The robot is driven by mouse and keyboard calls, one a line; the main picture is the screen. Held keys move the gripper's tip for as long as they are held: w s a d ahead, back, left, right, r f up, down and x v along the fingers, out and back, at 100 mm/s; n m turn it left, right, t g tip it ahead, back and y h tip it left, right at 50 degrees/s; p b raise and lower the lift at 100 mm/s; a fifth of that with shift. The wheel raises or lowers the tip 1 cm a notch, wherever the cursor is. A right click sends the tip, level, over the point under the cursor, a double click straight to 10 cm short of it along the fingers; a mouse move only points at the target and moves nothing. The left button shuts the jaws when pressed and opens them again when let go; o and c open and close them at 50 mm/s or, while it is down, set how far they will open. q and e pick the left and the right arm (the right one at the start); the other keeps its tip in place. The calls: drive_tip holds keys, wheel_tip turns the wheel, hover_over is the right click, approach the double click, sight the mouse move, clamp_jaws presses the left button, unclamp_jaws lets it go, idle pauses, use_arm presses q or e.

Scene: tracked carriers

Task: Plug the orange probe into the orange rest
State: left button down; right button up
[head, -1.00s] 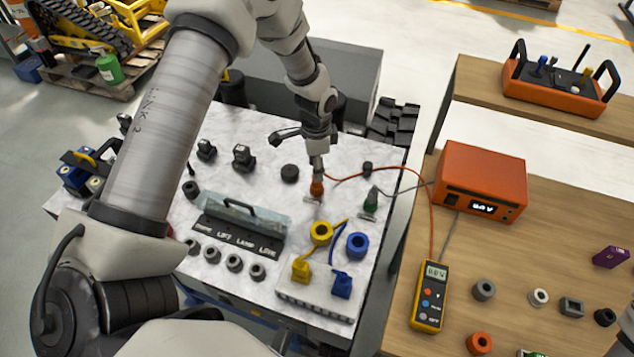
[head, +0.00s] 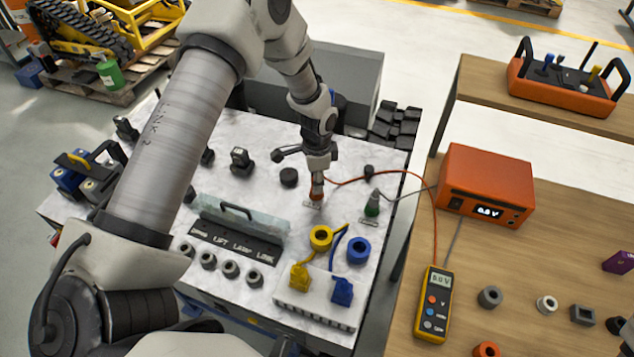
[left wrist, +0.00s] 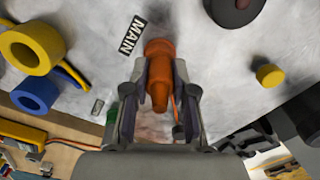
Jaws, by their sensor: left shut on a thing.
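My left gripper (head: 317,172) is shut on the orange probe (head: 316,190) above the marble-topped bench. In the left wrist view the probe (left wrist: 160,80) sits between the two fingers (left wrist: 158,100). Its far end is at the bench top beside a MAIN label (left wrist: 132,35); I cannot tell if it touches. A red-orange lead runs from the probe area toward the orange supply box. An orange ring-shaped holder, perhaps the orange rest (head: 486,349), is on the wooden table at the bottom edge, partly cut off. My right gripper is not in view.
A green probe (head: 372,205) stands upright right of my gripper. Yellow ring (head: 320,238) and blue ring (head: 358,251) lie in front. The orange supply box (head: 486,182) and yellow meter (head: 434,305) stand on the wooden table. A clear cover (head: 240,222) is at left.

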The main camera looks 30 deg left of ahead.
use_arm(q)
drive_tip(key=shift+r+p, duration=1)
drive_tip(key=shift+r, duration=0.4)
wheel_tip(320, 180, up, 4)
drive_tip(key=p, duration=0.3)
drive_tip(key=shift+s+f, duration=0.1)
drive_tip(key=shift+f, duration=0.05)
drive_tip(key=shift+f, duration=0.15)
